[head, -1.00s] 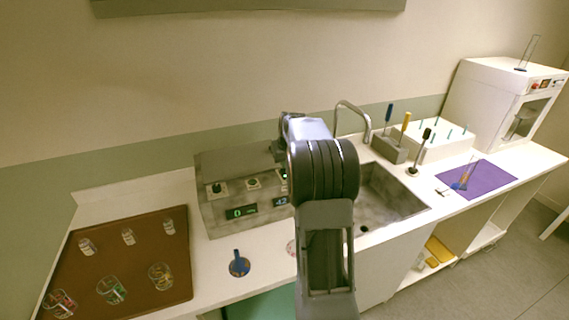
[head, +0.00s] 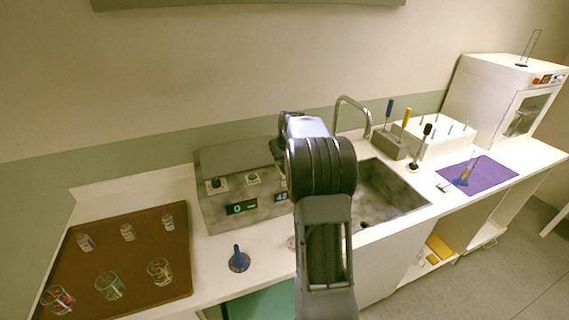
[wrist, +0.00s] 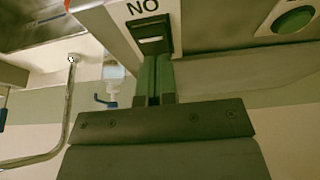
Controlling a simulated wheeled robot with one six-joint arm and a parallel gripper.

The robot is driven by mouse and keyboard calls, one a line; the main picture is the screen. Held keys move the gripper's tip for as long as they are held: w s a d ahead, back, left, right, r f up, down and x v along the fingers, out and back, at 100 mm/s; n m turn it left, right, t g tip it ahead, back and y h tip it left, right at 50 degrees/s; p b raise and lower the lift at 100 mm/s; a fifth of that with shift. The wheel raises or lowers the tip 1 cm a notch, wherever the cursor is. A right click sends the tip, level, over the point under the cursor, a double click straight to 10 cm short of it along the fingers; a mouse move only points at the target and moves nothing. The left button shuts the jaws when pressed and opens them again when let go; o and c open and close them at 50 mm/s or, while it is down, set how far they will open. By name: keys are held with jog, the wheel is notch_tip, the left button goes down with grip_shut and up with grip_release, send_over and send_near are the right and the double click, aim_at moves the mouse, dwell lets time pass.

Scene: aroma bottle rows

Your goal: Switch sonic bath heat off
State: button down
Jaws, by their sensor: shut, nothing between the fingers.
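The sonic bath (head: 215,162) is a grey box on the counter, with knobs and lit green "0" and blue "42" displays on its front. My arm covers its right end. In the wrist view, a dark switch (wrist: 151,40) sits on a pale panel under letters that read "NO", probably "ON" upside down. My gripper (wrist: 157,62) is shut and empty, its fingertips right at the switch's edge. I cannot tell whether they touch it. A round green knob or button (wrist: 293,20) shows at the upper right. In the head view my fingertips are hidden.
A sink (head: 385,195) with a tall tap (head: 352,103) lies right of the bath. A brown tray (head: 130,265) with several glasses is at the left, and a blue-handled item (head: 238,260) stands in front of the bath. Tool holders and a purple mat (head: 490,177) are farther right.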

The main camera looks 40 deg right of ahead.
jog(key=shift+s+a+f, duration=0.1)
jog(key=shift+s+f, duration=0.05)
jog(key=shift+f, duration=0.4)
jog(key=shift+s+f+b, duration=0.15)
jog(key=shift+s+b, duration=0.1)
jog(key=shift+b, duration=0.15)
jog(key=shift+s+a, duration=0.2)
jog(key=shift+s, duration=0.2)
notch_tip(320, 180, up, 5)
jog(key=p, duration=0.2)
jog(key=shift+s+p, duration=0.15)
jog(key=shift+p, duration=0.25)
jog(key=d+b+v, duration=0.1)
jog(key=b+v, duration=0.1)
jog(key=v, duration=0.8)
jog(key=shift+a, duration=0.5)
